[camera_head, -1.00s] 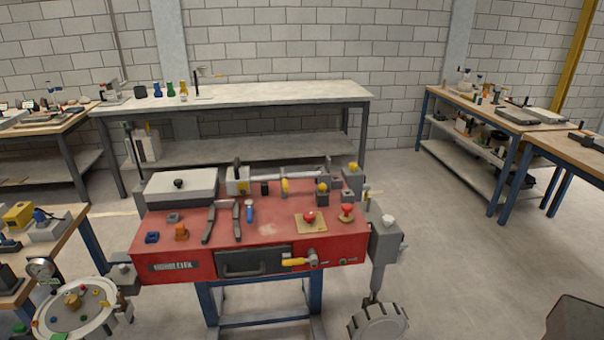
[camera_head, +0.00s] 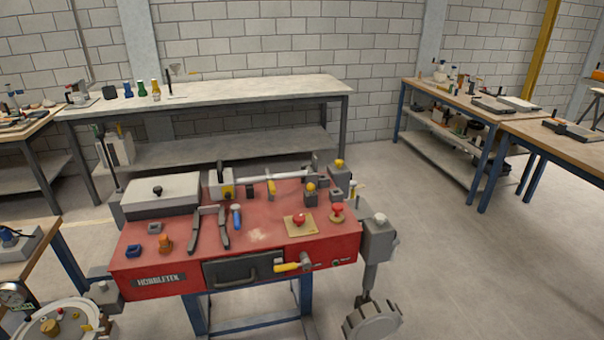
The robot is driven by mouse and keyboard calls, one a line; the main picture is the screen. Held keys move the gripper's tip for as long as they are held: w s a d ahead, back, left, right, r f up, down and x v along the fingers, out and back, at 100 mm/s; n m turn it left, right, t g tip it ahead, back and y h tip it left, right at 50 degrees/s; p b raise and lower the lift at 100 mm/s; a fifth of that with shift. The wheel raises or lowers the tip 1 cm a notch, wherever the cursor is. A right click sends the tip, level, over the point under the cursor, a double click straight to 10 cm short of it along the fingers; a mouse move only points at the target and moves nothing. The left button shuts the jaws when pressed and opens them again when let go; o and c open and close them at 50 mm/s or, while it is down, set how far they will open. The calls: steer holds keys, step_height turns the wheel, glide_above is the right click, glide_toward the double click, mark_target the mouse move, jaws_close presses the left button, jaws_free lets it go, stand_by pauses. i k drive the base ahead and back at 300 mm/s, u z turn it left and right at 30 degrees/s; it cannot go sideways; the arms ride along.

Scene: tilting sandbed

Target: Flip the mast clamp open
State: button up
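A pale horizontal mast (camera_head: 285,177) lies along the back of the red sandbed bench (camera_head: 262,243). A grey block with a yellow face (camera_head: 222,185) stands at its left end, and a grey upright part stands near its right end. A small yellow piece (camera_head: 271,188) sits at the mast's middle and may be the clamp or its lever. At this size I cannot tell which part is the mast clamp or whether it is shut.
Red knobs, two dark handles (camera_head: 223,229) and a blue-handled tool (camera_head: 236,217) are on the red top. A lidded grey box (camera_head: 160,197) is at its left. A grey wheel (camera_head: 372,322) stands low at the right. Floor to the right is clear (camera_head: 465,270).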

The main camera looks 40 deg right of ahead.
mark_target(269, 177)
steer(key=z, duration=0.75)
steer(key=k, duration=0.95)
steer(key=u, duration=0.05)
steer(key=i, duration=0.75)
steer(key=z, duration=0.05)
